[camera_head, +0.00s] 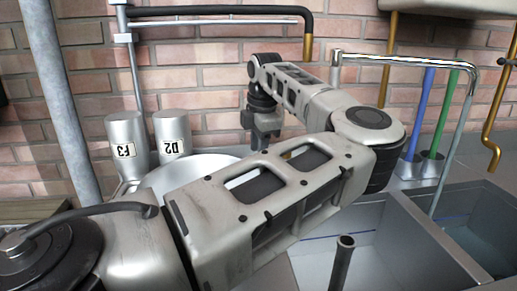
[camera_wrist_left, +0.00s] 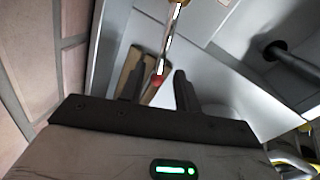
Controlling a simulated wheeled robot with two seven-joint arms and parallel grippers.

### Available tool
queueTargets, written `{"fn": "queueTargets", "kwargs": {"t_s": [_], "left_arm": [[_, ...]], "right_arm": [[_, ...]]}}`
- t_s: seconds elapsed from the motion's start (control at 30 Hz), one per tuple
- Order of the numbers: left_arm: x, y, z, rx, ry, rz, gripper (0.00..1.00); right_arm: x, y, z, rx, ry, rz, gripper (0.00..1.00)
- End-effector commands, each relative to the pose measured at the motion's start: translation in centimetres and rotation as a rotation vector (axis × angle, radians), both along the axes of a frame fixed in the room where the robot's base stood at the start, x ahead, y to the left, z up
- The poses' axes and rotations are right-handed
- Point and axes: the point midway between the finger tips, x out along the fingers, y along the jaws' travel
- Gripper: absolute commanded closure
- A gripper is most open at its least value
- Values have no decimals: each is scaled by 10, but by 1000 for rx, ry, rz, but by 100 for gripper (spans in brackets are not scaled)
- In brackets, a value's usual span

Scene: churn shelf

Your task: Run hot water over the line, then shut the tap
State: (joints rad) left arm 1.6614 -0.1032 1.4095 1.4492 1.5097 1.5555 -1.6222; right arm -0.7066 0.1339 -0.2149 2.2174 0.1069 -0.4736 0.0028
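A chrome spout (camera_head: 400,59) arches over the sinks, its bend at the right. The left sink basin (camera_head: 385,240) has a thin blue line (camera_head: 322,237) on its inner wall and shows no water that I can make out. My left gripper (camera_head: 265,150) points down behind my forearm, near the brick wall. In the left wrist view its two fingers (camera_wrist_left: 158,92) are apart. My right gripper is out of view.
A dark standpipe (camera_head: 341,262) rises at the left basin's front. The right basin (camera_head: 490,225) looks dark, perhaps holding water. Canisters marked C3 (camera_head: 126,146) and D2 (camera_head: 172,134), a brass pipe (camera_head: 495,130), and blue (camera_head: 418,115) and green (camera_head: 441,115) handles stand around.

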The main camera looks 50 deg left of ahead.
Motion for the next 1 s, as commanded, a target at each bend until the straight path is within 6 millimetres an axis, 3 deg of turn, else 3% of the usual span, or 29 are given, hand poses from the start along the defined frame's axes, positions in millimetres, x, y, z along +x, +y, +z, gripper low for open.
{"fn": "queueTargets", "kwargs": {"t_s": [0.4, 0.6, 0.8, 1.0], "left_arm": [[-4, -17, 94, 5, -6, -3, 68], [-6, -25, 131, 4, -5, -4, 68], [-7, -28, 147, 2, -2, -1, 68], [-7, -29, 149, 2, -3, 0, 68]], "right_arm": [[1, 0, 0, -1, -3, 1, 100], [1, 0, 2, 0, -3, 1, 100], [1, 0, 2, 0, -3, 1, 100], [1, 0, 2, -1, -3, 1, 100]]}}
